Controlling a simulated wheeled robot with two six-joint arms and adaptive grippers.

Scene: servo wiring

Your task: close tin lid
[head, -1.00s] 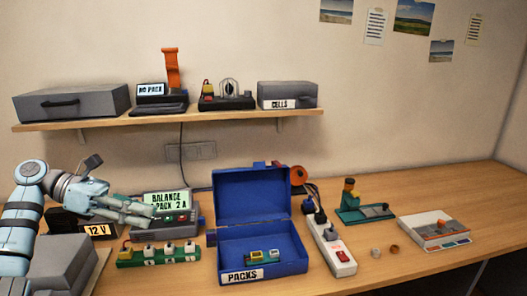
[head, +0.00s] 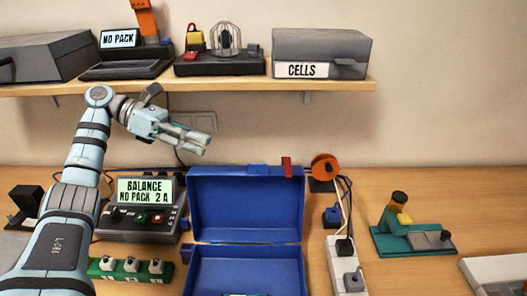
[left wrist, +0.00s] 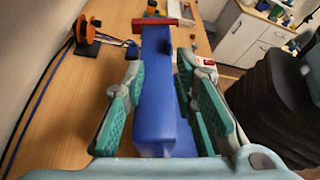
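The blue tin stands open on the table, its lid (head: 246,205) upright at the back and its box (head: 248,268) in front, cut off by the bottom edge. A red tab (head: 287,167) sits on the lid's top edge. My left gripper (head: 207,142) is open and empty, pointing right, just above the lid's top left corner. In the left wrist view the lid (left wrist: 158,95) shows edge-on between the spread green-padded fingers (left wrist: 165,95); I cannot see any contact. My right gripper is out of view.
A balance charger (head: 140,210) and a green board (head: 130,269) stand left of the tin. An orange reel (head: 325,167) and a power strip (head: 345,265) stand to its right. The shelf (head: 230,88) with a grey CELLS box (head: 322,53) hangs above.

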